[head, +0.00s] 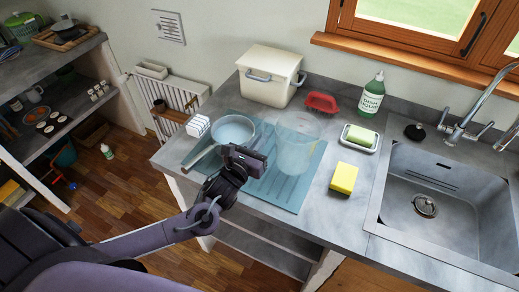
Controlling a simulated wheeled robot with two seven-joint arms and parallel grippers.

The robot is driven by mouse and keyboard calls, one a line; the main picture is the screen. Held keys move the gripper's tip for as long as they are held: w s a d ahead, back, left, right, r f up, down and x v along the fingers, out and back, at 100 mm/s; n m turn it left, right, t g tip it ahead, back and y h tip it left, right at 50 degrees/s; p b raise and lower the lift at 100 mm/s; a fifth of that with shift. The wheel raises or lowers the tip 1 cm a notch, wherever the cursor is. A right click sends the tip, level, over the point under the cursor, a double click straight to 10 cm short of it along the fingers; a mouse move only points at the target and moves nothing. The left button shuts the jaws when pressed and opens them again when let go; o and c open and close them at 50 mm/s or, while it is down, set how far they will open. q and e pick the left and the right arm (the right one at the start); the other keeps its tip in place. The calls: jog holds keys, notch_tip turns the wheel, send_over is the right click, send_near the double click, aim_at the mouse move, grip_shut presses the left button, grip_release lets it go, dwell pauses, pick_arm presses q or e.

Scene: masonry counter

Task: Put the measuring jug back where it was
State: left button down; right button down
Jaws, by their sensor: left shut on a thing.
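The measuring jug (296,148) is clear and see-through, and stands upright over the blue ribbed mat (288,192) on the counter. My left gripper (258,160) is at the jug's left side, shut on it; the fingertips and the exact grip are hard to make out. I cannot tell whether the jug's base touches the mat or is slightly above it. My right gripper is not in view.
A pan (233,129) stands close to the left of my gripper, beside a white rack (197,127).

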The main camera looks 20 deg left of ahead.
pick_arm(q)
notch_tip(320, 180, down, 5)
jog(key=shift+r, duration=0.15)
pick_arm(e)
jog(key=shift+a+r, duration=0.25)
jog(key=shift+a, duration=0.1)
pick_arm(q)
jog(key=shift+f, duration=0.2)
jog(key=c, duration=2)
grip_release()
jog(key=shift+f, duration=0.15)
jog(key=o, duration=0.5)
jog(key=shift+c, duration=0.2)
